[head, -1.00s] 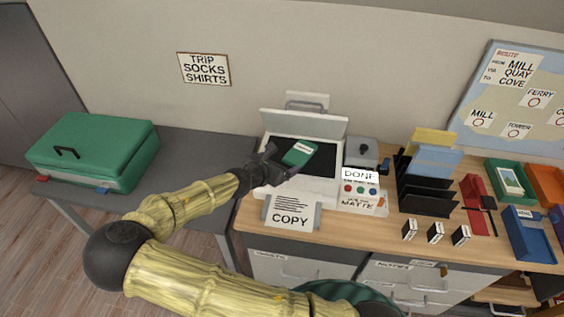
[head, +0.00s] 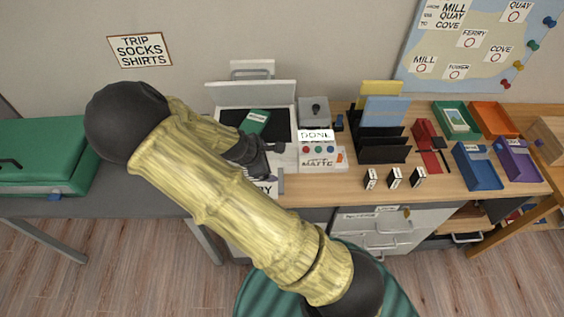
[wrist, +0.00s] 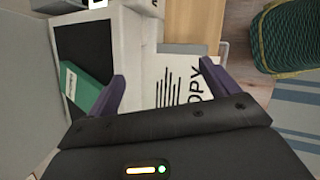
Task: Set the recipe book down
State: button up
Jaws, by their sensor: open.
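The recipe book appears to be the small green book with a white label (head: 254,122), lying on the dark glass of the open copier (head: 229,119). In the wrist view the book (wrist: 84,91) lies left of my left finger, and part of it is hidden. My gripper (head: 266,164) is in front of the copier, apart from the book. In the wrist view its two purple fingers (wrist: 162,86) are spread with nothing held between them. The COPY sheet (wrist: 178,82) is below them, in the copier's front tray.
The copier's panel reads DONE (head: 316,135). A black file rack (head: 382,145), small labelled blocks and coloured trays (head: 477,165) stand to the right. A green suitcase (head: 45,155) is on the grey desk at left. My arm hides part of the desk.

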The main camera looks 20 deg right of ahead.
jog(key=s+r+m+y, duration=0.5)
jog(key=s+r+m, duration=0.8)
jog(key=m, duration=0.3)
jog(key=shift+d+r+m, duration=0.25)
jog(key=shift+r+m, duration=0.05)
jog(key=shift+r, duration=0.4)
jog(key=shift+c, duration=0.5)
